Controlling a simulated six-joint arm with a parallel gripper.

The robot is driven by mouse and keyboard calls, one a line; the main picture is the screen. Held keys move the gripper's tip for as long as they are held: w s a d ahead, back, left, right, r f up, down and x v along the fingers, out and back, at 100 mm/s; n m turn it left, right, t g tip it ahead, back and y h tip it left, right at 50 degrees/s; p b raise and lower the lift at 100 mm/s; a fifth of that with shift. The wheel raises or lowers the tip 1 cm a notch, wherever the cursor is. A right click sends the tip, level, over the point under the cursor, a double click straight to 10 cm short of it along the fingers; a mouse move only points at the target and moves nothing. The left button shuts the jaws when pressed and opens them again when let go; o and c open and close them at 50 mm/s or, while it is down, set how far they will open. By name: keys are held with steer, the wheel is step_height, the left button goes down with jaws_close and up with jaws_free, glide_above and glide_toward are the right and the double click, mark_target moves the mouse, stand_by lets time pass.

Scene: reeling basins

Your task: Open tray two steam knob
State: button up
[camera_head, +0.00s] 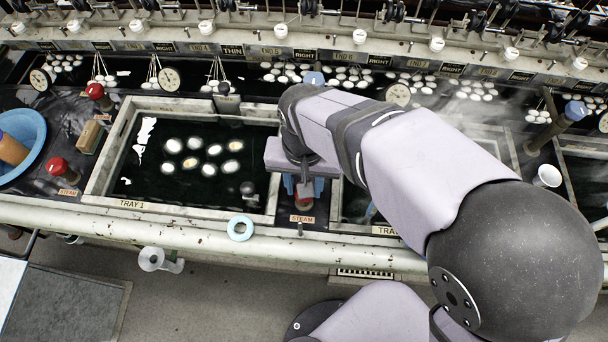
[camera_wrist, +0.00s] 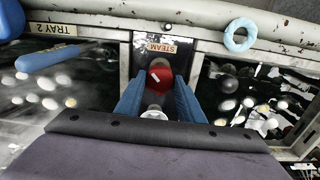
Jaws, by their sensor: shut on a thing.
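My gripper (camera_head: 304,190) points down between tray 1 (camera_head: 95,190) and tray 2 (camera_head: 345,228). Its blue fingers (camera_wrist: 160,92) are shut on a red steam knob (camera_wrist: 160,75), one on each side. The knob has a white mark on top. In the head view only a little of the knob (camera_head: 304,203) shows under the gripper. A STEAM label (camera_head: 302,219) lies just in front of it. The TRAY 2 label (camera_wrist: 50,27) is clear in the wrist view, but my arm covers much of that tray in the head view.
A light blue ring (camera_head: 240,228) lies on the front rail. Two other red knobs (camera_head: 57,166) (camera_head: 95,91) stand left of tray 1. White cocoons (camera_head: 190,163) float in tray 1. A blue basin (camera_head: 20,172) is at the far left. A blue handle (camera_wrist: 55,57) reaches over tray 2.

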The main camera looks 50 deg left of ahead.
steer(key=n+p, duration=0.1)
steer(key=n, duration=0.3)
steer(key=shift+r+n, duration=0.15)
steer(key=shift+n, duration=0.15)
steer(key=shift+a+n+p, duration=0.1)
steer(key=shift+n+p, duration=0.7)
steer(key=shift+n, duration=1.2)
steer(key=o, duration=1.1)
steer(key=shift+c, duration=0.2)
steer(key=shift+r+b, duration=0.7)
steer(key=shift+r, duration=2.9)
